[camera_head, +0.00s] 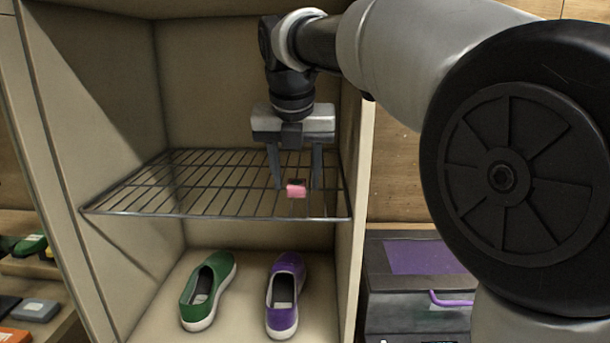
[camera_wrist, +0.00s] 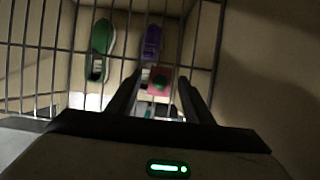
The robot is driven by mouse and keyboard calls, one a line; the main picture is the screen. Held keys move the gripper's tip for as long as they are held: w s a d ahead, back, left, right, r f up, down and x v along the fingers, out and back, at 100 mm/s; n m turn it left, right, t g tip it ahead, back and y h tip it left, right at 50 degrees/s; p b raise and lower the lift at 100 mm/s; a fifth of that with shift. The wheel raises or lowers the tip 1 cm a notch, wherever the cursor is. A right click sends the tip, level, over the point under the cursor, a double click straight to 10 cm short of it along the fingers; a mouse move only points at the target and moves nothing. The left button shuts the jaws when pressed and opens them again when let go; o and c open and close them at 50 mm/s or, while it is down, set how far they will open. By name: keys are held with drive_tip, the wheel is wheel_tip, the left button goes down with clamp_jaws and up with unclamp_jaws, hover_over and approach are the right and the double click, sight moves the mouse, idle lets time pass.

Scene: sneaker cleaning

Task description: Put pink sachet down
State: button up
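The fingers are spread wider than the sachet, and a gap shows on both sides.
The rack spans a cabinet, whose right wall (camera_head: 354,170) is close to my gripper. Below stand a green shoe (camera_head: 212,285) and a purple shoe (camera_head: 286,290). A dark box with a purple panel (camera_head: 420,256) is outside on the right. The rack's left part is bare.

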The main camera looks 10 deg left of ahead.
sight(297, 182)
drive_tip(key=p+v, duration=0.1)
drive_tip(key=v, duration=0.2)
drive_tip(key=shift+w+r, duration=0.15)
drive_tip(key=s+b, duration=0.1)
drive_tip(key=s, duration=1.1)
drive_tip(key=s+d+f+n, duration=0.4)
drive_tip(key=d+n, duration=0.3)
drive_tip(key=n, duration=0.4)
drive_tip(key=s+d+f+n, duration=0.4)
drive_tip(key=d+f+n, duration=0.2)
drive_tip(key=n, duration=0.6)
drive_tip(key=s+d+f+n+t, duration=0.1)
drive_tip(key=s+d+f+n, duration=0.3)
drive_tip(key=n, duration=0.8)
drive_tip(key=d+f, duration=0.2)
drive_tip(key=d, duration=0.2)
drive_tip(key=shift+d, duration=0.3)
